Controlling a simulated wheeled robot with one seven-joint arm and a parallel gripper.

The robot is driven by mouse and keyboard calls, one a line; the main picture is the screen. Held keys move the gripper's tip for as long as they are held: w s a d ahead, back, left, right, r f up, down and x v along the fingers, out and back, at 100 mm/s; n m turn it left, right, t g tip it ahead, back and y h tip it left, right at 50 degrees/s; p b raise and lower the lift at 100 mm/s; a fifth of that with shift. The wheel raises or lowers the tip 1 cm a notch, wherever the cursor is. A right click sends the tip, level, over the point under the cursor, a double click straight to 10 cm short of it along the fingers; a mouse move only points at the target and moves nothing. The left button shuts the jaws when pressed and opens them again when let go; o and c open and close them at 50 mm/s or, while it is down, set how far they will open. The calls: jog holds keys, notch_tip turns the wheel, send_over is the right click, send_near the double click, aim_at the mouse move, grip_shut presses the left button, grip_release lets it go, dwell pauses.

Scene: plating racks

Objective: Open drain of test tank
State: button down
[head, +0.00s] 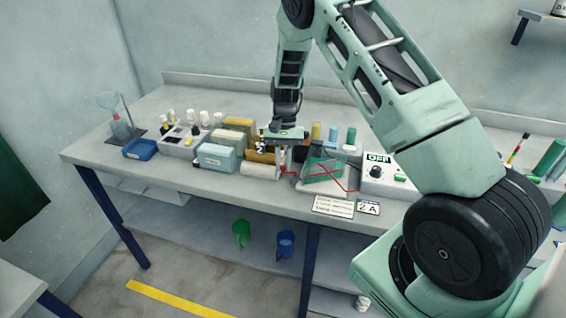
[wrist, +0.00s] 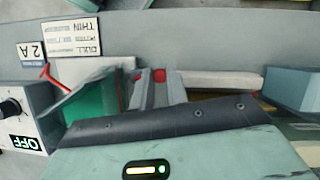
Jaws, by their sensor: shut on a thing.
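The test tank (head: 325,171) is a clear box with green liquid, near the front of the bench; its green side also shows in the wrist view (wrist: 88,103). My gripper (head: 284,158) points down just left of the tank in the head view. In the wrist view my gripper (wrist: 157,84) is beside the tank, shut on a small red part (wrist: 159,76) low between the fingers. This may be the drain's handle, but the fingers hide most of it. I cannot see whether the drain is open or any liquid flowing.
The control box (head: 387,183) marked OFF stands right of the tank, with red leads near it. Label cards (head: 333,206) lie in front. A white roll (head: 259,170) and a pale blue tub (head: 216,158) are close on the left. Several bottles stand behind.

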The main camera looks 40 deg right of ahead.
jog(key=shift+w, duration=0.1)
jog(key=c, duration=1.4)
grip_release()
jog(key=b+v, duration=0.3)
jog(key=v, duration=1.4)
jog(key=shift+d+r, duration=0.1)
jog(key=shift+r, duration=0.1)
jog(key=s+a+r+n, duration=0.1)
jog(key=s+a+n, duration=0.2)
jog(key=s+a, duration=0.35)
jog(key=s+a+r+n+t, duration=0.1)
jog(key=s+a+n, duration=0.15)
jog(key=a, duration=0.65)
jog(key=s+a+n, duration=0.2)
jog(key=s+a, duration=0.3)
jog(key=a, duration=0.3)
jog(key=s+a+f+n, duration=0.1)
jog(key=s+a+n, duration=0.1)
jog(key=s, duration=0.5)
jog(key=s+a+f+n+t+h, duration=0.1)
jog(key=s+a+n, duration=0.1)
jog(key=s, duration=0.5)
jog(key=s+a+f+n+t+h, duration=0.1)
jog(key=s+a+n, duration=0.1)
jog(key=s+n, duration=0.2)
jog(key=shift+s+a, duration=0.1)
jog(key=shift+s, duration=1.4)
